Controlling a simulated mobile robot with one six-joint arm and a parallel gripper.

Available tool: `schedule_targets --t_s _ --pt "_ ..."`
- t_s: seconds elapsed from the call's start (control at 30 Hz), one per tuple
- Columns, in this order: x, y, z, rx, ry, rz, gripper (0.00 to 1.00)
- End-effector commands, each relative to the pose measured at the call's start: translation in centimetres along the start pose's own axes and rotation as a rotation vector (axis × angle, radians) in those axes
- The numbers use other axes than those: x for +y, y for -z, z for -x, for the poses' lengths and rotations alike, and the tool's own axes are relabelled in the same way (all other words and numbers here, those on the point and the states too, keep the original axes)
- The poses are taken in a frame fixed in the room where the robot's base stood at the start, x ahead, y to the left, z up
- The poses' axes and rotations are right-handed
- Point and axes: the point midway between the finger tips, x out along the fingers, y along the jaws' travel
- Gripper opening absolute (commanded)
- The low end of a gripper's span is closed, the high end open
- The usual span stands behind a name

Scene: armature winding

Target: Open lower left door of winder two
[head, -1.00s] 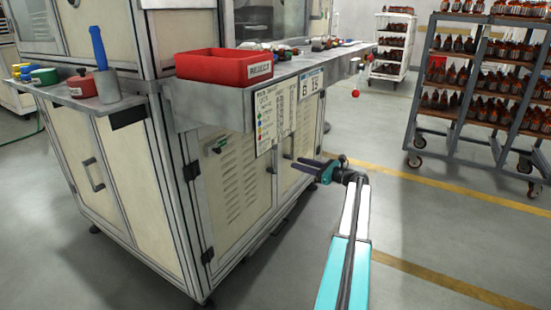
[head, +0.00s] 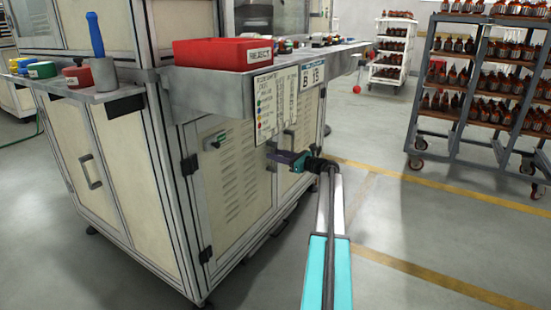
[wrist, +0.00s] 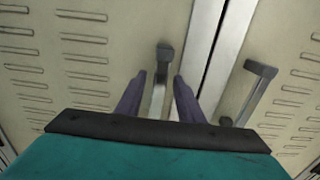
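The lower left door (head: 235,190) of the winder is cream with louvre slots and looks shut; it also fills the left of the wrist view (wrist: 85,70). Its dark grey bar handle (wrist: 163,53) stands near the seam between the two doors. My gripper (head: 271,154) is at this handle, fingers pointing at the door. In the wrist view my gripper (wrist: 161,80) is open, one purple finger on each side of the handle, with small gaps seen. The handle's lower part is hidden by the gripper body. The right door's handle (wrist: 262,72) stands apart, to the right.
A steel ledge (head: 207,102) with a red reject bin (head: 215,56) overhangs the doors. A chart (head: 275,107) hangs just above my gripper. Racks of armatures (head: 470,90) stand at the right. The floor (head: 400,230) to the right of the machine is clear.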

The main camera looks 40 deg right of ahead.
Motion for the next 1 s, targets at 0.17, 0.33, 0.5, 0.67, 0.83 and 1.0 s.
schedule_targets --t_s 0.17,0.33,0.5,0.67,0.83,1.0 --pt "0.03 0.00 -0.63 0.000 -0.001 0.000 0.34" --pt "0.03 -0.04 -0.62 0.000 -0.001 0.000 0.34" --pt "0.02 -0.04 -0.59 0.000 0.000 0.000 0.17" --pt "0.02 -0.03 -0.58 0.000 0.000 0.001 0.00" --pt "0.02 -0.03 -0.56 0.000 0.000 0.001 0.00" --pt "0.19 -0.07 -0.46 0.000 0.002 0.000 0.00"
